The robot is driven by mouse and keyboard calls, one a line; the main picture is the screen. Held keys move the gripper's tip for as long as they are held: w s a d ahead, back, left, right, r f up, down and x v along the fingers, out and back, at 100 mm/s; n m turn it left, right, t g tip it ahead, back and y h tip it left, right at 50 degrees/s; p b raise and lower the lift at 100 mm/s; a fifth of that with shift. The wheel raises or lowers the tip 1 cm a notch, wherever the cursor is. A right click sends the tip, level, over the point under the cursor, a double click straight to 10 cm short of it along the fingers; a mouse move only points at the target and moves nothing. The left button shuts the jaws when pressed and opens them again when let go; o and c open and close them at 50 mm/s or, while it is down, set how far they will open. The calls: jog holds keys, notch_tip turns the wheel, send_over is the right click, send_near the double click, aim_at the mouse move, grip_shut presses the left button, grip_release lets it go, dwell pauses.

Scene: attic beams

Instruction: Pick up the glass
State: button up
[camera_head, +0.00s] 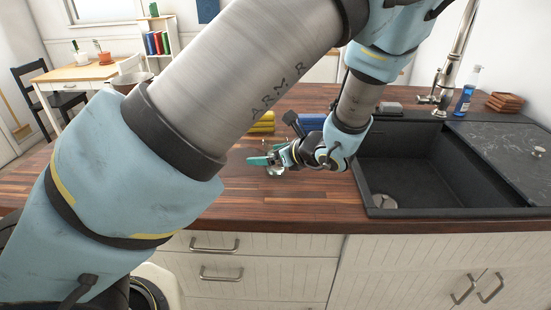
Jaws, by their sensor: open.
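My gripper (267,161) is low over the wooden countertop, left of the sink, with its teal fingers pointing left. A small clear shape that looks like the glass (275,171) shows right at the fingers. It is small and partly hidden by them, so I cannot tell whether it is between them or just beside them, or whether they touch it. The jaws are open.
A black sink (425,165) is right of my gripper, with a faucet (447,75) and a blue bottle (466,92) behind it. Yellow items (263,122) lie behind my gripper. The wooden countertop (310,205) is clear in front.

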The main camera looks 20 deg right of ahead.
grip_shut()
dwell(0.7)
